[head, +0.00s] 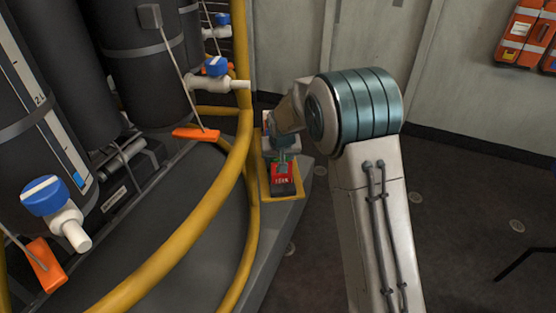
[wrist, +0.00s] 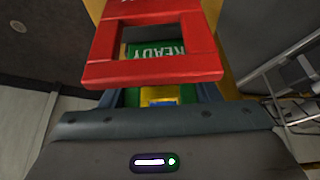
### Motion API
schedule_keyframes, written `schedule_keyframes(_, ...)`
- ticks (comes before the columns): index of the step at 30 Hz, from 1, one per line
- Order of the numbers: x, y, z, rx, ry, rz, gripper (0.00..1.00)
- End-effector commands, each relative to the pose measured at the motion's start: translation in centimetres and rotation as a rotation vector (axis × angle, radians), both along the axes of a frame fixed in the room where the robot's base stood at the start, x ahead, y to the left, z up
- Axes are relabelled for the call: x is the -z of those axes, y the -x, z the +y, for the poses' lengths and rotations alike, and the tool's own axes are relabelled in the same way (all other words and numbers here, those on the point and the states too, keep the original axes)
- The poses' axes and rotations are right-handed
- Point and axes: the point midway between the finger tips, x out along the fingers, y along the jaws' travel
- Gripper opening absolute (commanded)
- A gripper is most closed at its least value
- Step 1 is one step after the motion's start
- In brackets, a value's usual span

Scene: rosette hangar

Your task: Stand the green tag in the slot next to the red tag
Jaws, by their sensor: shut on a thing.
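The red tag (head: 283,179) stands on a yellow holder (head: 298,195) at the platform's edge in the head view. In the wrist view the red tag (wrist: 151,73) shows as a red frame with a window, at the top middle. The green tag (wrist: 131,98) shows between my fingers, and its lettering "READY" appears through the red tag's window. My gripper (wrist: 155,97) is shut on the green tag, close beside the red tag. In the head view my gripper (head: 281,160) is over the holder. The slot and the green tag's lower edge are hidden.
A curved yellow rail (head: 222,185) runs left of the holder. Dark cylinders (head: 145,65) with blue-handled valves (head: 216,66) and orange tags (head: 196,134) stand at left. The dark floor at right is mostly clear.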

Motion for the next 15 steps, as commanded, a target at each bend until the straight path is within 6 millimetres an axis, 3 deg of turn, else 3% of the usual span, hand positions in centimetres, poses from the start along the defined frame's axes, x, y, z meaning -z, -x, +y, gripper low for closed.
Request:
schedule_keyframes(11,0.67,0.0,0.02,-0.001,0.0,-0.001,0.34)
schedule_keyframes(12,0.6,0.0,0.02,-0.001,0.0,-0.001,0.61)
schedule_keyframes(14,0.54,0.01,0.02,-0.001,0.0,-0.001,0.78)
schedule_keyframes(15,0.54,0.01,0.02,-0.001,0.0,-0.001,0.78)
